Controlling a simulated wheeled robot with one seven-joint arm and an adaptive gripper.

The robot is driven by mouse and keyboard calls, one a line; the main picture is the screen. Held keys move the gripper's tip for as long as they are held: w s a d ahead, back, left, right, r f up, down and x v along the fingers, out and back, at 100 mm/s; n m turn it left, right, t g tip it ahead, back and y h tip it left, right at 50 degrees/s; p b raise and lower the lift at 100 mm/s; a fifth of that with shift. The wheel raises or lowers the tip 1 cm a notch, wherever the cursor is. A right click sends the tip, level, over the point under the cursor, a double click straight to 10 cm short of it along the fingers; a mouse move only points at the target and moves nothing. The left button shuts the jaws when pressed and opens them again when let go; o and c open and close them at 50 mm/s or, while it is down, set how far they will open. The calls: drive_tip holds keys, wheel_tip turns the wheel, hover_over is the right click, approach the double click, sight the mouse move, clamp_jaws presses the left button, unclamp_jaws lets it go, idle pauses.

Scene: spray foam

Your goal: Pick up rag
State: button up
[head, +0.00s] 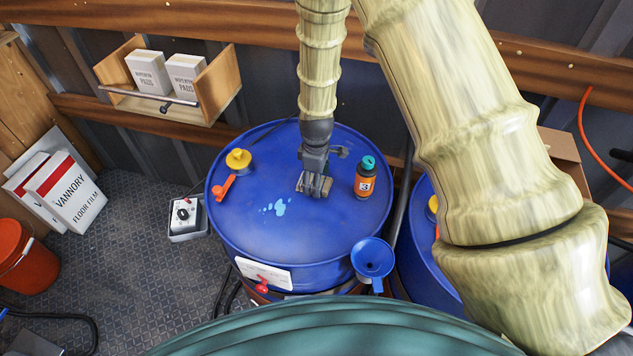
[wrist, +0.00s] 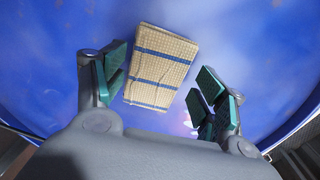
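The rag (wrist: 162,66) is a folded beige cloth with blue stripes, lying on the top of a blue drum (head: 270,235). In the wrist view my gripper (wrist: 162,82) is open, with green-padded fingers apart on either side of the rag. The rag lies nearer the left finger, and I cannot tell whether that finger touches it. In the head view my gripper (head: 315,188) points down over the drum top and largely hides the rag.
On the drum top, an orange bottle with a teal cap (head: 366,178) stands right of my gripper. A yellow cap (head: 238,160) and an orange tap (head: 224,187) are at the left. A blue funnel (head: 372,258) is at the front right edge. Pale blue spots mark the drum.

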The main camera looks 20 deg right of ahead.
drive_tip(key=shift+w+f, duration=1.15)
drive_tip(key=shift+w, duration=0.05)
drive_tip(key=c, duration=0.4)
drive_tip(key=shift+s+d+r, duration=0.1)
drive_tip(key=shift+s+r, duration=0.3)
drive_tip(key=shift+s, duration=0.15)
drive_tip(key=shift+c, duration=0.4)
drive_tip(key=shift+w+f, duration=0.1)
drive_tip(key=shift+w, duration=0.3)
wheel_tip(320, 180, up, 10)
drive_tip(key=b, duration=0.3)
drive_tip(key=shift+s+b, duration=0.2)
drive_tip(key=shift+b, duration=0.2)
drive_tip(key=o, duration=0.4)
drive_tip(key=c, duration=0.4)
